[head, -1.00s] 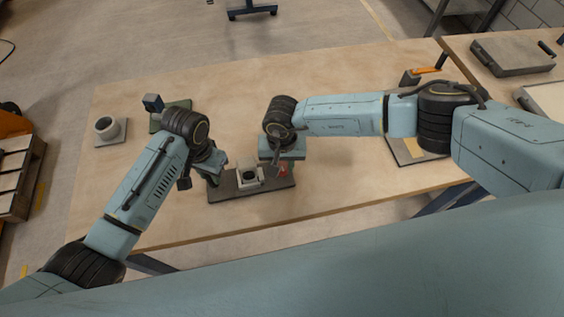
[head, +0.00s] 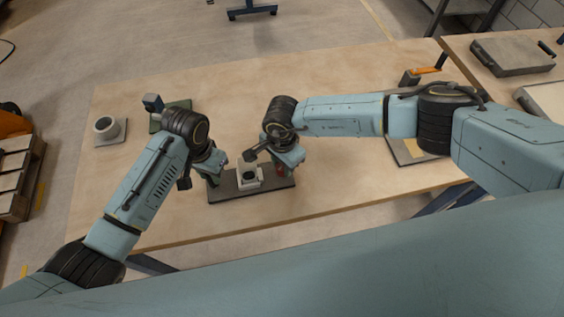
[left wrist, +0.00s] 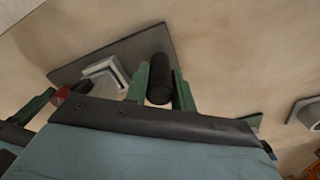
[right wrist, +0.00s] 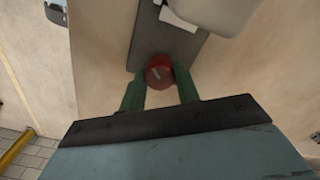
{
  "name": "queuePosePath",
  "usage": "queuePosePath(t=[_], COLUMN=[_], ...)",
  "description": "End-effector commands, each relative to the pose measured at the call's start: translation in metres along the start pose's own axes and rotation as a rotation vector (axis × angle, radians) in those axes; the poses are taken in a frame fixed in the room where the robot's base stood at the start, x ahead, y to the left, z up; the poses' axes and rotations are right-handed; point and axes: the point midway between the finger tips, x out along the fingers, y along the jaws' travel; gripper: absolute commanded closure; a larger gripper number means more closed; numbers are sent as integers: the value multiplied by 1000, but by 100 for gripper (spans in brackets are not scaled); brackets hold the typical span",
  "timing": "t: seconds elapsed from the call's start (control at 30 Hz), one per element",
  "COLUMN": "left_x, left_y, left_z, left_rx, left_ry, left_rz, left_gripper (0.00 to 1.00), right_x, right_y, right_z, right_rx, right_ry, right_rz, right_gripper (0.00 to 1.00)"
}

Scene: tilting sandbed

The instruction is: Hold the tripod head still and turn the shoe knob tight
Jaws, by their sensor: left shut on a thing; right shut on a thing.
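The tripod head has a dark base plate (head: 225,193), a pale grey block (head: 247,180), a black cylindrical handle (left wrist: 158,78) and a red knob (right wrist: 160,72) with a small pale mark. My left gripper (head: 212,180) is shut on the black handle, its green fingers (left wrist: 161,88) on both sides of it. My right gripper (right wrist: 160,95) is shut on the red knob, one finger on each side. In the head view the right gripper (head: 280,168) is at the plate's right end, and the knob (head: 280,171) is partly covered.
A green item (head: 176,108) and a grey round fitting on a plate (head: 108,128) stand behind and left on the wooden table (head: 330,185). A tray with an orange-handled tool (head: 428,70) is at the back right. The table's front edge is close to the base plate.

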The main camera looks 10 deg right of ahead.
Motion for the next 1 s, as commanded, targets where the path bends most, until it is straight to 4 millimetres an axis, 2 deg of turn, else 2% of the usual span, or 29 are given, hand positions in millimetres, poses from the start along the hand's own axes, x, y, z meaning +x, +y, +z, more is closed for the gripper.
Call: queuePosePath(t=[1.0], left_x=[0], left_y=[0], left_z=[0], left_rx=[0], left_ry=[0], left_rz=[0], left_gripper=[100], right_x=[-1], right_y=[-1], right_z=[0], right_rx=[967], right_ry=[-1], right_rz=[-1], right_gripper=[91])
